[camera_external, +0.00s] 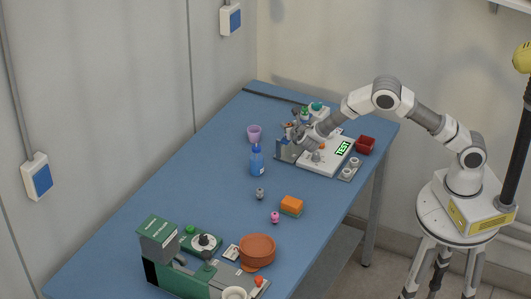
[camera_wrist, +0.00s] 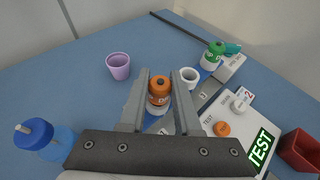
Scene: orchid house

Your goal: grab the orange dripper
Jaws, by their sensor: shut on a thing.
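The orange dripper (camera_wrist: 158,97), a small bottle with an orange cap and an orange label, stands between the two fingers of my gripper (camera_wrist: 164,80) in the wrist view. My gripper is shut on it. The fingers hide part of its sides, and its base is hard to see. In the external view my gripper (camera_external: 297,131) is low over the rack at the far end of the blue table, and the dripper is too small to make out there.
A green-capped dripper (camera_wrist: 213,55) and a white ring-shaped holder (camera_wrist: 189,77) are close on the right. A purple cup (camera_wrist: 118,66) stands left. The TEST board (camera_external: 318,163), red bin (camera_external: 365,145) and blue bottle (camera_external: 257,161) are nearby.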

